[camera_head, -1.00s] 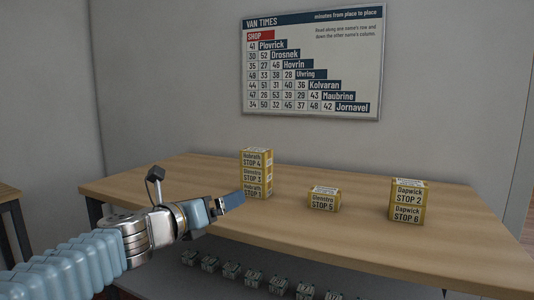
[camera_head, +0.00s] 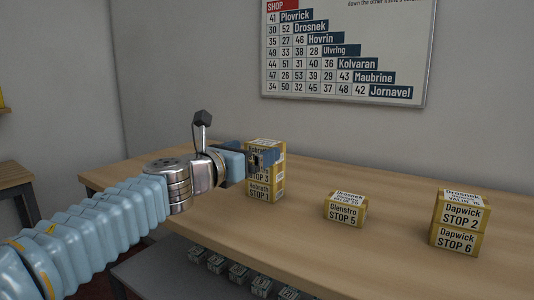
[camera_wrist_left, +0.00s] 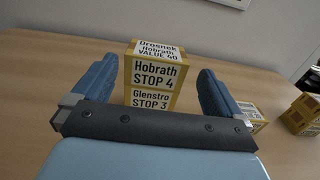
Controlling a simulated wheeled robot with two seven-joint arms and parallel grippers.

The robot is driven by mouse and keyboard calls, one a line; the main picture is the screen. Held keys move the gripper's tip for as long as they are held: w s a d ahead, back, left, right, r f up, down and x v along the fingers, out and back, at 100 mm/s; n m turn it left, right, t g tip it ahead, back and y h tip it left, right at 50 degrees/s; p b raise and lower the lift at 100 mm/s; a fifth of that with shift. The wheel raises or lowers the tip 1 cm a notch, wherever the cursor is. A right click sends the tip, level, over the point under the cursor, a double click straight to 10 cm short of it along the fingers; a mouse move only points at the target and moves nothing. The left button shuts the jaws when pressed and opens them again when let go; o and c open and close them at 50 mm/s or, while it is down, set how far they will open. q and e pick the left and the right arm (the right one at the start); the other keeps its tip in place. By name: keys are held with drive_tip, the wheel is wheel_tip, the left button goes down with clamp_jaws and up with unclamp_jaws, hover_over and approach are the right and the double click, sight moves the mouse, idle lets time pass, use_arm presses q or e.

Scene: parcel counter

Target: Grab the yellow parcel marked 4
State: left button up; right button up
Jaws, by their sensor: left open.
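The yellow parcel marked STOP 4 (camera_wrist_left: 156,72) is the top box of a stack of three, with white labels. In the head view the stack's top parcel (camera_head: 268,144) is partly hidden by my left gripper (camera_head: 262,158). Below it are the STOP 3 parcel (camera_wrist_left: 150,99) and the STOP 1 parcel (camera_head: 261,191). In the left wrist view my left gripper (camera_wrist_left: 155,80) is open, one finger to each side of the stack, at about the height of the top parcel. The fingers appear apart from it. My right gripper is not in view.
A single STOP 5 parcel (camera_head: 345,209) lies right of the stack. Further right, a STOP 2 parcel (camera_head: 461,212) sits on a STOP 6 parcel (camera_head: 455,238). The wooden counter (camera_head: 310,235) is clear between them. A travel-time board (camera_head: 345,60) hangs on the wall. Small boxes (camera_head: 238,272) line a lower shelf.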

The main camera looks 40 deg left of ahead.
sight(272, 141)
use_arm(q)
drive_tip(key=w, duration=0.2)
drive_tip(key=w+a, duration=0.1)
drive_tip(key=w, duration=0.5)
drive_tip(key=shift+w+a+r, duration=0.15)
drive_tip(key=shift+r, duration=0.05)
drive_tip(key=c, duration=0.9)
